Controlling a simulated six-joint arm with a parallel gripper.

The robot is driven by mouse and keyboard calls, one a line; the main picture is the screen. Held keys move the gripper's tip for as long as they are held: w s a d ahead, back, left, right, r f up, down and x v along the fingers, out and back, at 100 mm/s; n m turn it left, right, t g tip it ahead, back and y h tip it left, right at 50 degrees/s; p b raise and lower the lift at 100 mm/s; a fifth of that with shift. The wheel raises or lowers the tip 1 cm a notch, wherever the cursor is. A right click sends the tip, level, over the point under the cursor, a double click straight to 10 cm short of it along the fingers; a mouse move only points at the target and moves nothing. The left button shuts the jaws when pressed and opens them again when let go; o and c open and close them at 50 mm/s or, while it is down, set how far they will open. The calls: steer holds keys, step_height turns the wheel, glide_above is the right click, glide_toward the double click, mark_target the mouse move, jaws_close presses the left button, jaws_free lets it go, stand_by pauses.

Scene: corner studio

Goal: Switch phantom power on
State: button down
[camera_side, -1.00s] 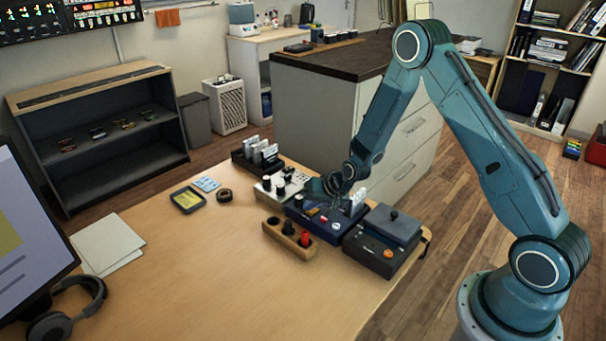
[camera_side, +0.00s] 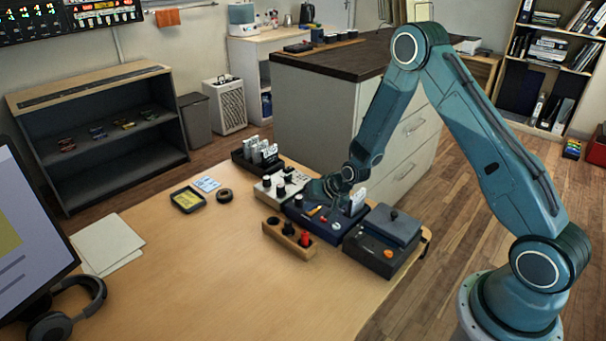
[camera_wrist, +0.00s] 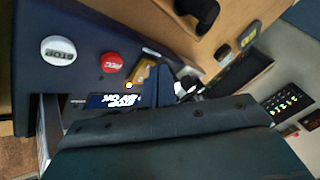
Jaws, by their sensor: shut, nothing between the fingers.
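A dark blue unit (camera_side: 330,226) sits on the desk, with small controls on its top. In the wrist view its panel (camera_wrist: 90,35) carries a white STOP button (camera_wrist: 59,51), a red REC button (camera_wrist: 111,62), an orange lever-like switch (camera_wrist: 140,72) with a bright spot near one end, and a lit display (camera_wrist: 112,100). I cannot read a phantom power label or be sure of the switch's position. My gripper (camera_side: 318,191) is shut and empty, low over the back of this unit. Its dark body fills the lower wrist view and hides part of the panel; contact cannot be told.
A black box with an orange knob (camera_side: 388,253) stands to the right. A light mixer-like unit (camera_side: 268,190) stands to the left. A wooden holder with red and black pieces (camera_side: 275,231) lies in front. A yellow-faced tray (camera_side: 187,199) is farther left.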

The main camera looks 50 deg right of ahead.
steer(key=shift+r, duration=0.1)
steer(key=shift+r, duration=0.6)
step_height(320, 180, up, 6)
stand_by(0.9)
